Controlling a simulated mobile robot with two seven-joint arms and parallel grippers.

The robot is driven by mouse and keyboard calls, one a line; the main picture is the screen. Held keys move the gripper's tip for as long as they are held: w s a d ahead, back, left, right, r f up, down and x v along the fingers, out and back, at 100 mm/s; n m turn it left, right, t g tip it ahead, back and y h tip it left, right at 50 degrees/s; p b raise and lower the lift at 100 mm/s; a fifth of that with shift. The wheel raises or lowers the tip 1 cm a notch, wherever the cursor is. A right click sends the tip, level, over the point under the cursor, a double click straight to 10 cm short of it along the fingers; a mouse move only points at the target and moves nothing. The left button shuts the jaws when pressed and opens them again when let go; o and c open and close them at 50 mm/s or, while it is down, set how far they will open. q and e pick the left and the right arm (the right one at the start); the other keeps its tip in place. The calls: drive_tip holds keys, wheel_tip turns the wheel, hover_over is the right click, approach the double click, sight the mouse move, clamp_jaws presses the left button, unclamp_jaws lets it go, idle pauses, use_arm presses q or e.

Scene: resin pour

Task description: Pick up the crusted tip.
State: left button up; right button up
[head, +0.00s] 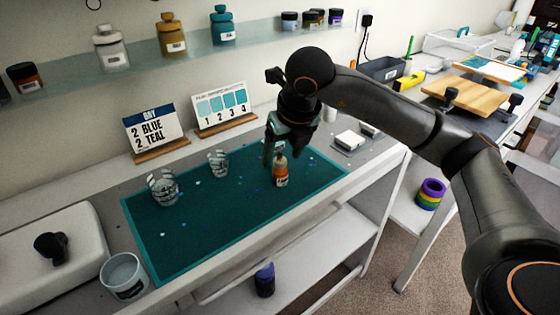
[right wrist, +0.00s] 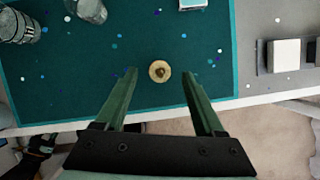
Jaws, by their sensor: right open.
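A small orange bottle (head: 280,170) with a white label stands upright on the teal mat (head: 228,205), near the mat's right part. In the right wrist view I look down on its round cream top with a brown, crusted-looking tip (right wrist: 159,71) at the centre. My right gripper (head: 273,152) is open and empty, pointing down just behind and above the bottle in the head view. In the right wrist view its two green fingers stand apart, with the tip lying between and just beyond their ends.
Two clear cups, one larger (head: 164,188) and one smaller (head: 218,163), stand on the mat's left part among coloured specks. An empty cup (head: 123,277) stands at the front left.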

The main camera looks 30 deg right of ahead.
drive_tip(key=shift+w+f, duration=0.15)
drive_tip(key=shift+f, duration=0.25)
drive_tip(key=shift+c, duration=0.2)
clamp_jaws()
